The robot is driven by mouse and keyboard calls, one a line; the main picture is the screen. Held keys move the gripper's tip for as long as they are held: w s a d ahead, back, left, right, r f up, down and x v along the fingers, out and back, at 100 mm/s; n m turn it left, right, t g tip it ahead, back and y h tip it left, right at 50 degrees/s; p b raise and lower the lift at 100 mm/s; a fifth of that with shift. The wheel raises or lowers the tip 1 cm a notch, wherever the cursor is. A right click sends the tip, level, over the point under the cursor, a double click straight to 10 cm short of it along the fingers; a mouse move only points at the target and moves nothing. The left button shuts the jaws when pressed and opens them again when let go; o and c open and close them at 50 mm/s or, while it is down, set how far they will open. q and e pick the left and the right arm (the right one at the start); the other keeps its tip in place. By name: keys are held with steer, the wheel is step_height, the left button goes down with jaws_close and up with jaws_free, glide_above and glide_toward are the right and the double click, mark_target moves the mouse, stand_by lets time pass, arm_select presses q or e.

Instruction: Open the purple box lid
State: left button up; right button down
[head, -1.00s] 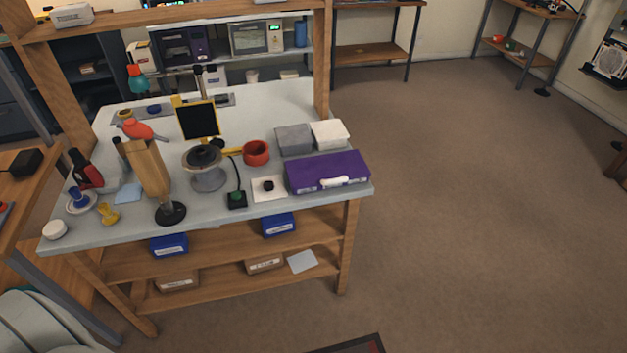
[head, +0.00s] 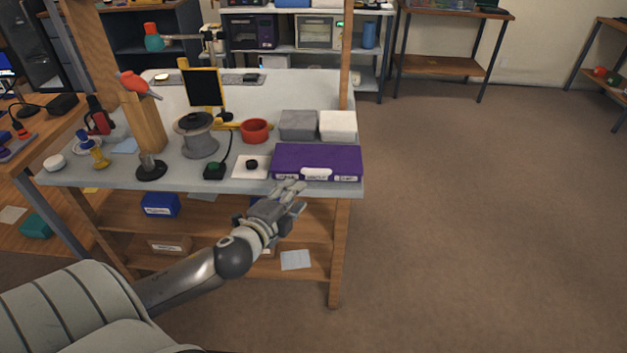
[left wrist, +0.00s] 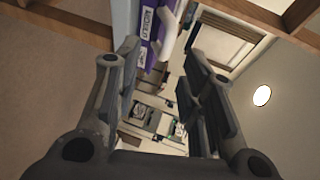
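The purple box (head: 316,162) lies on the right front of the grey workbench top (head: 228,185), with its lid down. A white handle or latch shows on its front side. My left gripper (head: 297,190) is just in front of the box's front side, near the bench edge. In the left wrist view its two fingers (left wrist: 160,95) are spread apart with nothing between them. There the box's purple front (left wrist: 152,25) and white handle (left wrist: 172,30) show beyond the fingertips, near the top. My right gripper is not in view.
A grey box (head: 298,125) and a white box (head: 338,125) stand right behind the purple box. A white pad with a black knob (head: 251,165) lies to its left. Open floor lies to the right.

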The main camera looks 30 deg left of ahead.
mark_target(314, 173)
arm_select(q)
steer(key=x, duration=0.7)
steer(key=r+x, duration=0.1)
steer(key=x, duration=0.2)
steer(key=shift+w+d+r, duration=0.1)
steer(key=shift+w+d, duration=0.15)
steer(key=shift+w, duration=0.2)
jaws_close()
